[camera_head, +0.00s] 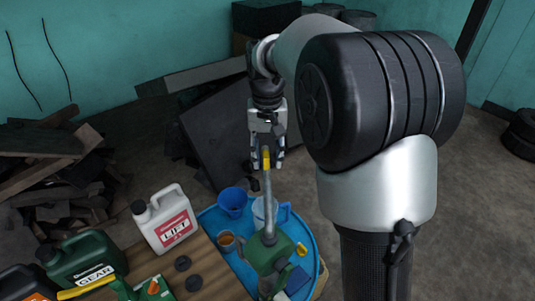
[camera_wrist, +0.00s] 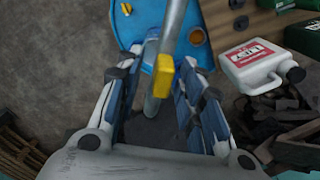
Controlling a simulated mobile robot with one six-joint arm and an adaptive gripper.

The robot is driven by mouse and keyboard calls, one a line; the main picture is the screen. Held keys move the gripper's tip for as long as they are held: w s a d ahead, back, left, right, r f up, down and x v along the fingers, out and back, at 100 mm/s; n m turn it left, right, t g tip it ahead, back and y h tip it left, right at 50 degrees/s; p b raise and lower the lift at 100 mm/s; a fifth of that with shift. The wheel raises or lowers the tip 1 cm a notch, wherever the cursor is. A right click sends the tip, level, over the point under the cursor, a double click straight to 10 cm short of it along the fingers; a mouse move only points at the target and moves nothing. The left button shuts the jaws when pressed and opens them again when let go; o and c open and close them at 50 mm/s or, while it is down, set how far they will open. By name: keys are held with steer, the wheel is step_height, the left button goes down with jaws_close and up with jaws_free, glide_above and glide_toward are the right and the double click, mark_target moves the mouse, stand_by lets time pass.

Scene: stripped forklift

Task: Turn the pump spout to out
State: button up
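The pump has a green body (camera_head: 268,250) standing on a blue tray or drum top, with a grey pipe (camera_head: 266,205) rising from it. A yellow end piece (camera_head: 265,157) sits at the top of the pipe. My gripper (camera_head: 267,143) points down over this end. In the wrist view, my gripper (camera_wrist: 155,88) has its blue-padded fingers spread apart. The yellow piece (camera_wrist: 164,75) shows in the gap between them, with clear space on both sides. A pale grey rounded part (camera_wrist: 155,102) lies beneath it. I cannot tell which way the spout faces.
The blue tray (camera_head: 212,219) holds a blue cup (camera_head: 232,202), a pale blue jug (camera_head: 259,213) and an amber-filled cup (camera_head: 227,241). A white jug (camera_head: 165,218) and a green GEAR can (camera_head: 84,262) stand on the wooden bench at left. Scrap (camera_head: 50,165) lies behind.

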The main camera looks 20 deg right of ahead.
step_height(320, 180, up, 12)
stand_by(0.4)
steer(key=shift+f, duration=0.1)
